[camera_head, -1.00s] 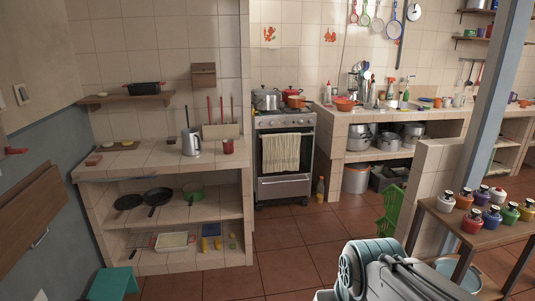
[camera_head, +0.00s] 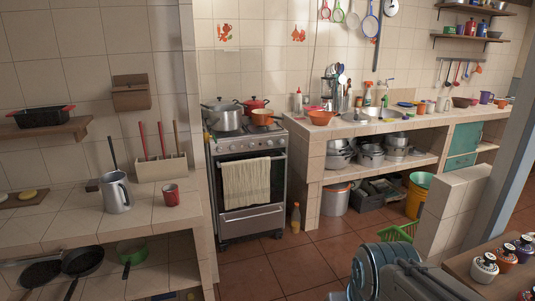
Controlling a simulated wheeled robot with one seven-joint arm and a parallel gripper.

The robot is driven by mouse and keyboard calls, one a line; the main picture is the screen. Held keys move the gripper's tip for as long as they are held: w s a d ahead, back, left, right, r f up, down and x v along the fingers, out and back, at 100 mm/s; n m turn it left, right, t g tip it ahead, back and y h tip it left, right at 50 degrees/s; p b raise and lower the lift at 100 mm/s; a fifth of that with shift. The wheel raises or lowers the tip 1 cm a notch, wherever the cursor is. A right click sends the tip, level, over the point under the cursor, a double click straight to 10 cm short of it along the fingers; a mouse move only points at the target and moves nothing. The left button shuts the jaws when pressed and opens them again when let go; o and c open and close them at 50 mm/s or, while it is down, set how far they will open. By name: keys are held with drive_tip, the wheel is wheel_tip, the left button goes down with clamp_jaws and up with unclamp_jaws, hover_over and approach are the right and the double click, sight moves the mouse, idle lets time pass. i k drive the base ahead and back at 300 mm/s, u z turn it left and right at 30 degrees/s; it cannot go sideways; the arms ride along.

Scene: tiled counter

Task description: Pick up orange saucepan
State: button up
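The orange saucepan (camera_head: 263,118) sits on the right front of the stove top. Its near side faces me and a grey lidded pot (camera_head: 222,117) stands to its left. A red pot (camera_head: 253,104) stands behind it, partly hidden. Only part of my own arm shows at the bottom of the picture, far in front of the stove. My gripper fingers are not in view.
The stove (camera_head: 250,206) has a towel on its door. An orange bowl (camera_head: 321,117) sits on the counter to the right. A bottle (camera_head: 295,217) stands on the floor beside the stove. Tiled floor (camera_head: 268,260) is open in front. A half-wall (camera_head: 452,208) and jar table stand right.

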sight(260, 116)
drive_tip(key=i, duration=1.6)
drive_tip(key=u, duration=0.3)
drive_tip(key=i, duration=2.05)
drive_tip(key=u, duration=0.25)
